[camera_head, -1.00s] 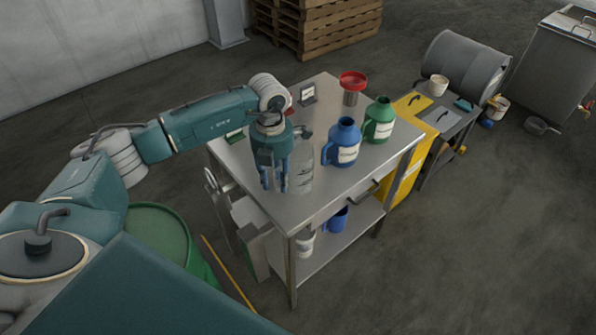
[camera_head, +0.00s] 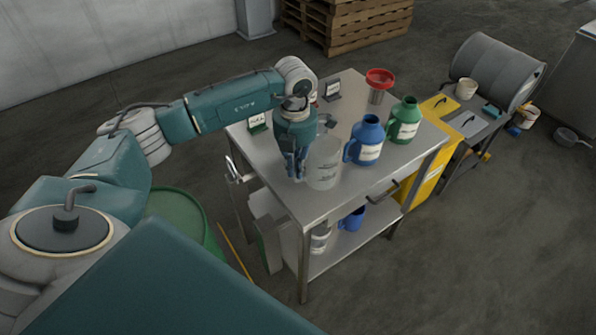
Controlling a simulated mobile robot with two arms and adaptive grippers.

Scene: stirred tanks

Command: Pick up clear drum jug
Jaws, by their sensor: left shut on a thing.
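The clear drum jug (camera_head: 324,164) stands upright near the front left part of the steel table (camera_head: 325,205). It is translucent with a grey spout or cap at the top. My left gripper (camera_head: 297,172) points down at the jug's left side and is shut on it, seemingly at the handle, which the fingers hide. I cannot tell whether the jug's base still touches the table. My right gripper is not in view.
A blue jug (camera_head: 366,141) stands close to the clear jug's right, with a green jug (camera_head: 405,121) beyond it. A red funnel (camera_head: 380,78) and small sign holders (camera_head: 332,90) are farther back. A blue jug (camera_head: 352,219) sits on the lower shelf.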

